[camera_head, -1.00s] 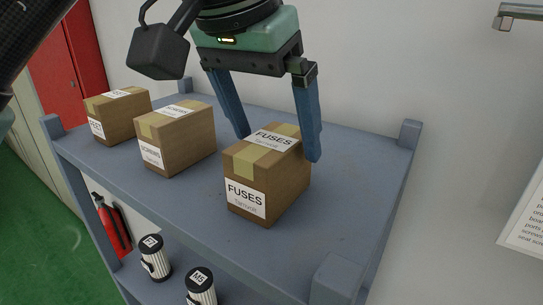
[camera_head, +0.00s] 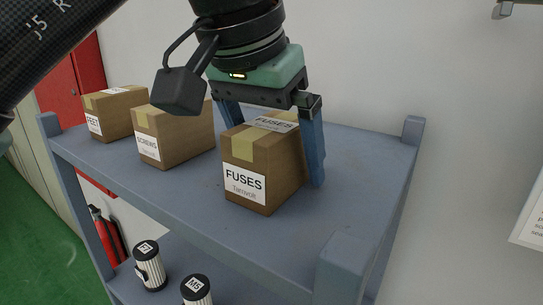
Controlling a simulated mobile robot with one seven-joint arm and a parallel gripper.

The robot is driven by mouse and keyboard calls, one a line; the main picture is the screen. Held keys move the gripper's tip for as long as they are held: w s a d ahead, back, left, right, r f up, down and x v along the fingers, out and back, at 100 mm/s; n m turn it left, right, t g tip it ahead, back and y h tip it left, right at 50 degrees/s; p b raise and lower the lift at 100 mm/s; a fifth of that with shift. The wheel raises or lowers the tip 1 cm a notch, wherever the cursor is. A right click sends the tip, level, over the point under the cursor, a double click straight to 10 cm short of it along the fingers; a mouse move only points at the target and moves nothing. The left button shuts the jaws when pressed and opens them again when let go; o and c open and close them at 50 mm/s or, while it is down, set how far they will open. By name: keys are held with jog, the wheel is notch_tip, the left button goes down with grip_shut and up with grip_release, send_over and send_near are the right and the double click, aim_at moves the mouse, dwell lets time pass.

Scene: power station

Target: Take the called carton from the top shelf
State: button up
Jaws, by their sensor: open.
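Three brown cartons stand in a row on the blue-grey top shelf (camera_head: 345,190). The nearest, at the right, is the carton labelled FUSES (camera_head: 279,170). The middle carton's label (camera_head: 175,138) seems to read SCREWS or similar, partly unclear. The far left carton (camera_head: 119,114) has a short label, perhaps FEET. My gripper (camera_head: 275,150) is open, with its blue fingers pointing down around the FUSES carton. The right finger is beside its right side. The left finger is mostly hidden behind the carton. I cannot tell whether either finger touches it.
Corner posts rise at the shelf's front right (camera_head: 343,262) and back right (camera_head: 412,130). Striped canisters (camera_head: 150,268) stand on the lower shelf. A red extinguisher (camera_head: 105,233) is at the left. The top shelf is bare right of the FUSES carton.

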jog(key=shift+f, duration=0.2)
jog(key=shift+c, duration=0.3)
grip_shut()
dwell(0.4)
